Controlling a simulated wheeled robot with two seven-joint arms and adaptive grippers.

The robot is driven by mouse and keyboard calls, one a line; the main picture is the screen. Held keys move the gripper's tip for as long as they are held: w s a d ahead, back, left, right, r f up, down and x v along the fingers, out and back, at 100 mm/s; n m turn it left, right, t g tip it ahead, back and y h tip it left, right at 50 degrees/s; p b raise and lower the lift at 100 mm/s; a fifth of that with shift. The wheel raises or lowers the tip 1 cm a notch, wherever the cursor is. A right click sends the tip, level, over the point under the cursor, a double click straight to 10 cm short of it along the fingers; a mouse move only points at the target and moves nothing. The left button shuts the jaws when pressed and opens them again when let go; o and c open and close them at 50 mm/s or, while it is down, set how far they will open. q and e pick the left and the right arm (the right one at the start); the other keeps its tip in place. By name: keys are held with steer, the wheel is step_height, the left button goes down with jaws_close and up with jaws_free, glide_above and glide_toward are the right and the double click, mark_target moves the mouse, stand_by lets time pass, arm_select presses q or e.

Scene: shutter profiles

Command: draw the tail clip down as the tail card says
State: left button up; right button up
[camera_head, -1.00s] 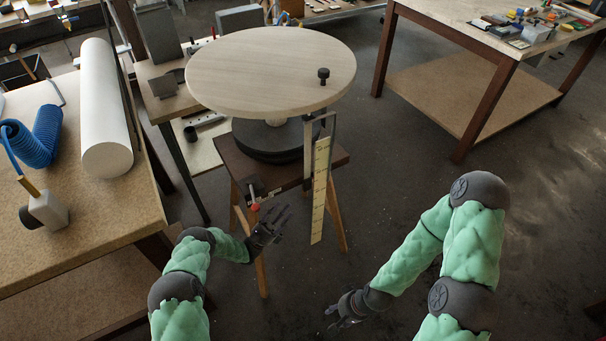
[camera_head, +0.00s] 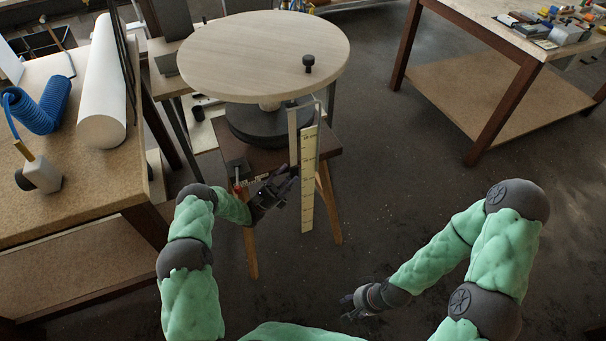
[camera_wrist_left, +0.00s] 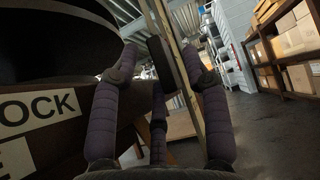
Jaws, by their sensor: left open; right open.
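A pale strip with tick marks (camera_head: 309,180) hangs upright beside the dark stand, below a round wooden disc (camera_head: 265,55). My left gripper (camera_head: 286,183) is open beside the strip's left edge. In the left wrist view, a dark narrow piece (camera_wrist_left: 168,65) shows between the spread fingertips of the left gripper (camera_wrist_left: 163,62), with a pale upright bar (camera_wrist_left: 186,85) just behind it. I cannot tell whether this dark piece is the tail clip, or whether a finger touches it. No tail card can be made out for certain. My right gripper (camera_head: 355,303) is open and empty, low over the floor.
The disc carries a black knob (camera_head: 308,63) and rests on a dark round base (camera_head: 258,128) on a wooden-legged stand (camera_head: 325,190). White labels (camera_wrist_left: 38,110) on the stand read partly "OCK". A workbench (camera_head: 65,195) stands left, a table (camera_head: 500,50) right.

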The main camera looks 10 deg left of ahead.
arm_select(q)
steer(key=shift+w+d+r, duration=0.15)
steer(key=shift+r, duration=0.1)
arm_select(e)
steer(key=shift+d, duration=0.4)
arm_select(q)
jaws_close()
